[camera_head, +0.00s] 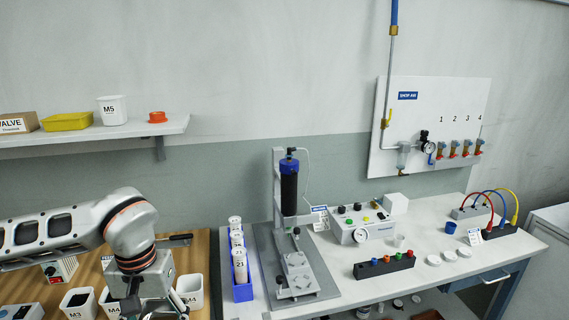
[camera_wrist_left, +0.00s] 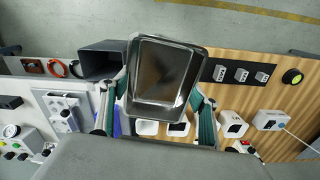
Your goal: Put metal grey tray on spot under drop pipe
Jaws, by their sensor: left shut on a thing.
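The metal grey tray (camera_wrist_left: 163,72) shows large in the left wrist view, a shallow rectangular pan with a shiny inside. My left gripper (camera_wrist_left: 157,112) is shut on it, with a green-padded finger on each side. In the head view my left gripper's body is at the bottom left, above the wooden board; its fingertips and the tray are out of that picture. A dark grey square duct or box (camera_wrist_left: 103,60) with an open end is left of the tray in the wrist view. I cannot tell whether it is the drop pipe. The spot under the pipe is not identifiable.
White bins (camera_head: 77,303) stand on the wooden board (camera_head: 200,262) near my left arm. A blue tube rack (camera_head: 241,290) and a press stand (camera_head: 298,277) with a black cylinder (camera_head: 289,187) stand to the right. A control box (camera_head: 357,225) and small parts occupy the white bench.

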